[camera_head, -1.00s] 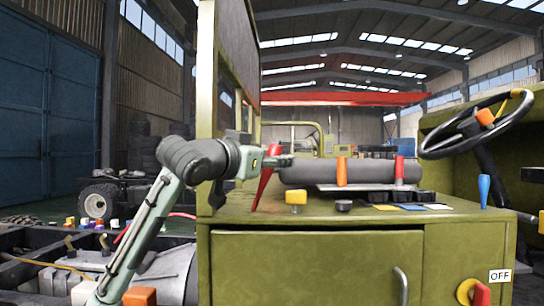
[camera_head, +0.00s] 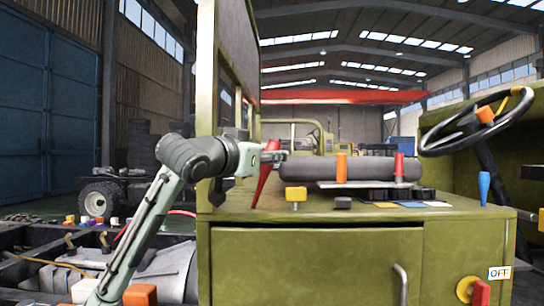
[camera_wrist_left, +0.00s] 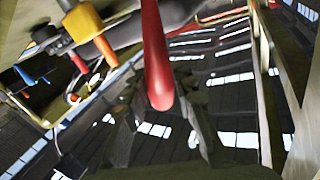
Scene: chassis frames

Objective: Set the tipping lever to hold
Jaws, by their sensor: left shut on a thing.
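A red lever (camera_head: 262,186) stands at the left end of the green cab's top panel, its upper end leaning right in the head view. My left gripper (camera_head: 274,157) reaches in from the left and is shut on the upper part of this lever. In the left wrist view the red lever (camera_wrist_left: 154,50) runs down from the top edge to a rounded end between the dark fingers of my left gripper (camera_wrist_left: 160,120). No lettering for the lever's positions is readable. My right gripper is not in view.
On the green panel (camera_head: 380,217) stand a yellow knob (camera_head: 296,195), a black knob (camera_head: 343,203), an orange lever (camera_head: 341,168), another red lever (camera_head: 399,168) and a blue lever (camera_head: 484,188). A green post (camera_head: 207,100) rises close beside my left wrist. A steering wheel (camera_head: 476,124) is at right.

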